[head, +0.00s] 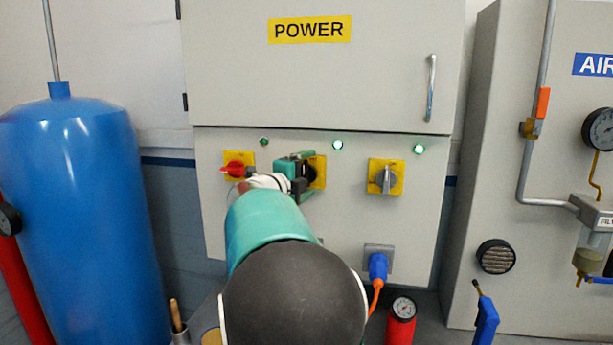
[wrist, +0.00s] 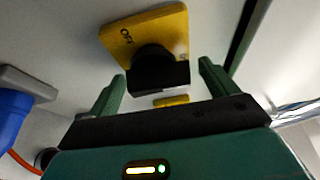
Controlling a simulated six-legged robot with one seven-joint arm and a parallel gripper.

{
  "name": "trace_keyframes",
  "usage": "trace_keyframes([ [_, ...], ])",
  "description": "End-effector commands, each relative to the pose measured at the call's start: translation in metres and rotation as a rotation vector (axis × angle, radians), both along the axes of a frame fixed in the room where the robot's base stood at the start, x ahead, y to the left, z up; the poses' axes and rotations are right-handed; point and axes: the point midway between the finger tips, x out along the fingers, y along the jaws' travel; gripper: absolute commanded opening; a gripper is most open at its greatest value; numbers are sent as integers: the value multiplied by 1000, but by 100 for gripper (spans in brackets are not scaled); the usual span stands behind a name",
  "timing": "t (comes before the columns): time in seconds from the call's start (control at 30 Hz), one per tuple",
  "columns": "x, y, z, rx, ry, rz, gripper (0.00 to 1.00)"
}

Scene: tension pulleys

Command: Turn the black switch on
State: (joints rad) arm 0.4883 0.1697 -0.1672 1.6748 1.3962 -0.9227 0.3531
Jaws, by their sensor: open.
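The black switch (head: 313,173) is a dark knob on a yellow plate (head: 320,161) in the middle of the lower panel, partly hidden by my gripper in the head view. In the wrist view the black switch (wrist: 157,68) stands out from its yellow plate (wrist: 175,30), which carries the word OFF. My gripper (head: 304,174) is at the switch. Its two green fingers are open, one on each side of the black knob in the wrist view (wrist: 161,74). Gaps show beside the knob, and I cannot tell any contact.
A red switch (head: 234,169) is at the left and a grey switch (head: 386,179) at the right. Lamps sit above: the middle one (head: 337,145) is bright, the right one (head: 419,149) green. A blue plug (head: 378,266) is below right. A blue tank (head: 75,200) stands left.

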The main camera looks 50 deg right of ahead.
Motion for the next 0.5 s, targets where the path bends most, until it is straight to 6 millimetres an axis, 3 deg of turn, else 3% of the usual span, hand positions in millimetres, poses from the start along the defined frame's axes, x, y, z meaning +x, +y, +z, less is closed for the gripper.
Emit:
trace_keyframes([
  [0.27, 0, 14, 0, 0, 1, 2, 85],
  [0.5, 0, 63, 1, 0, 0, 5, 85],
])
